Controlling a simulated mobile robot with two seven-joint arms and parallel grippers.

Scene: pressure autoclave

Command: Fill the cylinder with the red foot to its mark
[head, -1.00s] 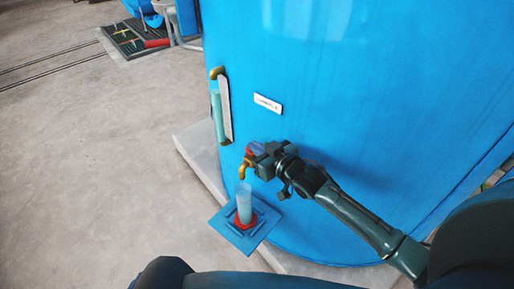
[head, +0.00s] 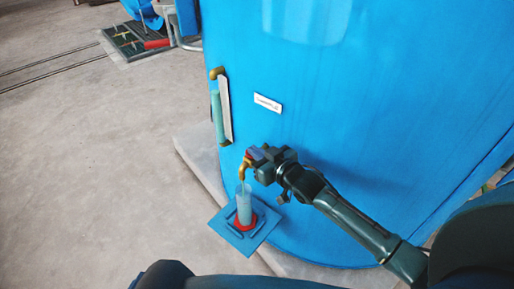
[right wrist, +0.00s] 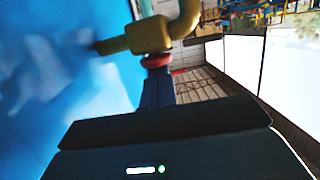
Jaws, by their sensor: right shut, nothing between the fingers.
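The clear cylinder with the red foot (head: 244,207) stands upright on a small blue shelf (head: 227,232) beside the big blue vessel. A brass tap (head: 242,172) sticks out from the vessel just above the cylinder's mouth. A pale streak below the spout looks like water. The cylinder's body looks grey-blue; its mark and exact level are too small to tell. My right gripper (head: 254,154) is at the tap's red handle, shut with nothing gripped. In the right wrist view the brass tap (right wrist: 152,35) and red handle part (right wrist: 156,61) are close to the fingers. My left gripper is not seen.
The blue vessel (head: 350,130) fills the right side, with a sight glass (head: 218,117) and a white label (head: 267,103). A pale plinth (head: 197,158) edges its base. A dark grate (head: 135,40) lies at the back left. The floor at left is clear.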

